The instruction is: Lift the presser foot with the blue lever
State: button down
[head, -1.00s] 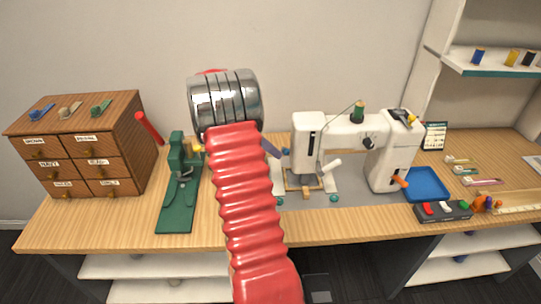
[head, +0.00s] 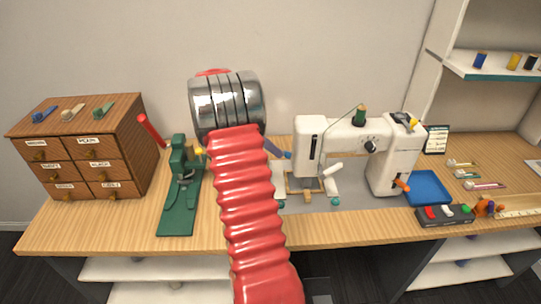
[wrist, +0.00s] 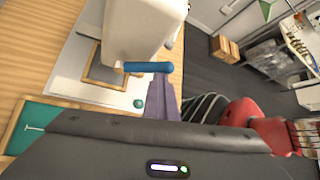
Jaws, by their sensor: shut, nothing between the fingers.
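The white sewing machine (head: 312,140) stands on the table right of my arm in the head view. The blue lever (head: 287,155) shows at the left side of its head. In the wrist view the blue lever (wrist: 148,67) is a horizontal bar beside the white machine head. My gripper (head: 274,148) is shut and empty, its purple fingers close to the lever. In the wrist view my gripper (wrist: 162,82) has its tips at the lever's right end; I cannot tell whether they touch. The presser foot is too small to make out clearly above the wooden frame (head: 290,188).
A green press (head: 178,215) stands left of my arm, with a wooden drawer cabinet (head: 150,165) farther left. A blue tray (head: 428,187) and a dark box (head: 440,217) lie right of the machine.

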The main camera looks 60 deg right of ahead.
jog(key=shift+s+d+r, duration=0.15)
jog(key=shift+r, duration=0.05)
jog(key=w+a+r, duration=0.3)
jog(key=w+a, duration=0.1)
jog(key=w, duration=0.6)
jog(key=shift+w+a, duration=0.2)
jog(key=shift+w, duration=0.1)
jog(key=shift+r, duration=0.1)
dwell(0.7)
